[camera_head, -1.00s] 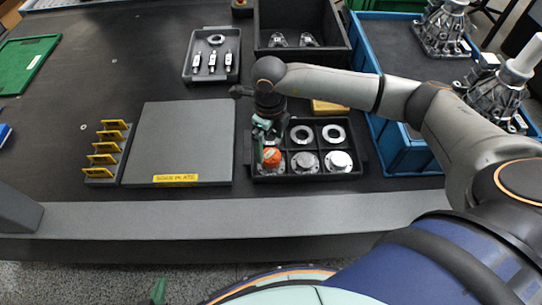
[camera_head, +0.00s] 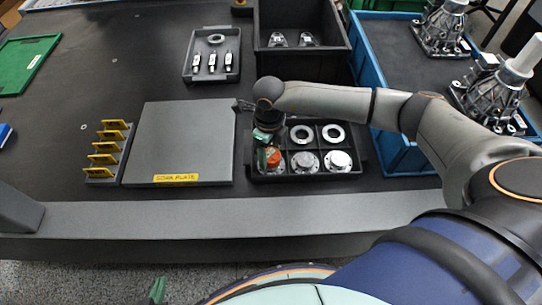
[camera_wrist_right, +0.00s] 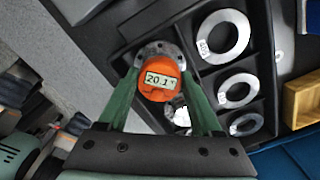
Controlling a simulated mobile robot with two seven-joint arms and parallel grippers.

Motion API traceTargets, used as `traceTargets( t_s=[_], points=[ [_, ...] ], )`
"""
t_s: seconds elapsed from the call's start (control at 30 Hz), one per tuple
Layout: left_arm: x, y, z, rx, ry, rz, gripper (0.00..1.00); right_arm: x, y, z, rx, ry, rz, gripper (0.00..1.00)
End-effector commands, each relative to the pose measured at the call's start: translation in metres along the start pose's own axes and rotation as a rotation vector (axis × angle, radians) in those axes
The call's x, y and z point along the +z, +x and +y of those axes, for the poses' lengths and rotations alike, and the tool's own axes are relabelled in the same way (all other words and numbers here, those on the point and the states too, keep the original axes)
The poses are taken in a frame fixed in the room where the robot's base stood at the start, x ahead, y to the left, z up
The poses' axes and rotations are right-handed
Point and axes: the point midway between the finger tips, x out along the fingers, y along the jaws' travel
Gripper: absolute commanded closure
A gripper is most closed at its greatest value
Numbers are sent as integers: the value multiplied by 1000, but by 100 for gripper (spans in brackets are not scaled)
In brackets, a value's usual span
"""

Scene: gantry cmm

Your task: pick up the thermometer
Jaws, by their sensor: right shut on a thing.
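The thermometer (camera_wrist_right: 160,80) is an orange round body with a display reading about 20.1, seen face-on in the right wrist view. In the head view it shows as a small orange shape (camera_head: 275,158) at the front left compartment of the black divided tray (camera_head: 312,177). My right gripper (camera_wrist_right: 160,88) has its green fingers on either side of the thermometer and is shut on it. A grey metal flange shows just behind it; whether they touch is unclear. A green tip of my left gripper (camera_head: 157,290) shows at the bottom edge of the head view, the rest hidden.
The tray's other compartments hold metal rings and flanged parts. A grey plate (camera_head: 185,140) and a rack of yellow pieces (camera_head: 105,150) lie to the left. A blue crate (camera_head: 400,155) stands right, a black bin (camera_head: 300,60) and a small tray with probes (camera_head: 190,72) behind.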

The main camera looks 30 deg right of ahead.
Motion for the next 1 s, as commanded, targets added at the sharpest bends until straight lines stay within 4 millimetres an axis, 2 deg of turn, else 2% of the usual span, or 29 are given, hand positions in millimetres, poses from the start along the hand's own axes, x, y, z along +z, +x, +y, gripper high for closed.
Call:
traceTargets(
  t_s=[0.03,0.4,0.43,0.47,0.77,0.87,1.0],
  points=[
    [0,0,0,0,0,0,100,0,0,0,0,0,0,52],
    [0,0,0,0,0,1,100,0,0,0,0,0,0,93],
    [-1,0,0,0,0,1,100,0,0,0,0,0,-1,93],
    [-1,0,0,0,0,1,100,0,0,0,0,0,-1,100],
    [0,1,0,0,0,1,100,0,-5,-1,-1,1,-2,100],
    [1,2,0,0,0,1,100,0,-14,-1,-1,-1,-2,100],
    [2,3,0,0,0,1,100,-1,-35,1,-1,-1,-4,100]
  ],
)
